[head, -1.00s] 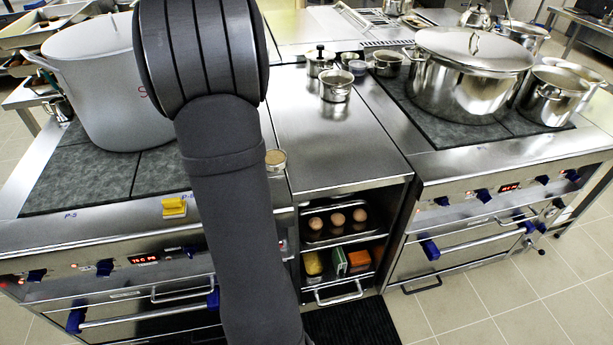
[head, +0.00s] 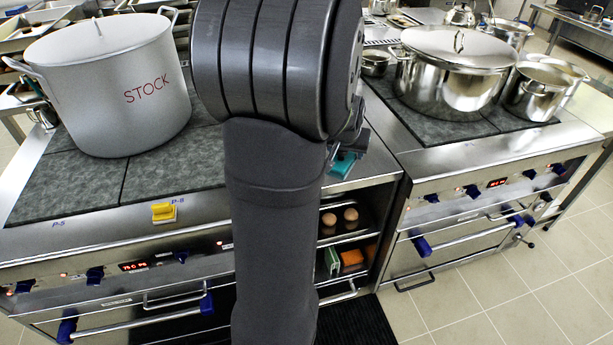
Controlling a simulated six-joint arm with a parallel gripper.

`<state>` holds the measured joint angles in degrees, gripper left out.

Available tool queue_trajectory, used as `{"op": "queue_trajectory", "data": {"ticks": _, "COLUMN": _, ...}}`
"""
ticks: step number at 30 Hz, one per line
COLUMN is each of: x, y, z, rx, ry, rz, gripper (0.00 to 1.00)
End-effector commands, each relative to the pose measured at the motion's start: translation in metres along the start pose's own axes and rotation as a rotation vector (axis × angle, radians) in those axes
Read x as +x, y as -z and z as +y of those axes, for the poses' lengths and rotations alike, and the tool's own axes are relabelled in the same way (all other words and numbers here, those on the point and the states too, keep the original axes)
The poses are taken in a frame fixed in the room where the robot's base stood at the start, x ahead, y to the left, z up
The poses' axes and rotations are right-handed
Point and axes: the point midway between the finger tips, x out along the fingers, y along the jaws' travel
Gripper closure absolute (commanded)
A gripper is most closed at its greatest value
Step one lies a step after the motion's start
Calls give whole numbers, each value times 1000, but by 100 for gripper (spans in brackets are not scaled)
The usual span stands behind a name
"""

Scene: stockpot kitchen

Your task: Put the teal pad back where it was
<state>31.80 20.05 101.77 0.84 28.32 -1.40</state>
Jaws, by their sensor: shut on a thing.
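The teal pad (head: 343,166) shows just right of my arm in the head view, over the steel counter between the two stoves. My gripper (head: 345,152) is at the pad's upper side, shut on it; my arm hides much of the gripper and part of the pad. I cannot tell whether the pad touches the counter.
The lidded STOCK pot (head: 105,95) stands on the left stove, with a yellow block (head: 163,212) at its front edge. A large steel pot (head: 455,85) stands on the right stove. Below the counter, shelves hold eggs (head: 350,214), a green pad (head: 332,262) and an orange block (head: 352,258).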

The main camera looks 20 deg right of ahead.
Motion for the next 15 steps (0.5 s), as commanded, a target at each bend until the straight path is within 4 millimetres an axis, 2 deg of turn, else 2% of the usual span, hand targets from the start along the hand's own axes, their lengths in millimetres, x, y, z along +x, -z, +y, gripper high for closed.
{"op": "queue_trajectory", "data": {"ticks": 12, "x": 60, "y": 0, "z": -81, "rx": -6, "ry": 1, "rz": -3, "gripper": 66}}
{"op": "queue_trajectory", "data": {"ticks": 15, "x": 71, "y": 0, "z": -95, "rx": -5, "ry": 1, "rz": -1, "gripper": 66}}
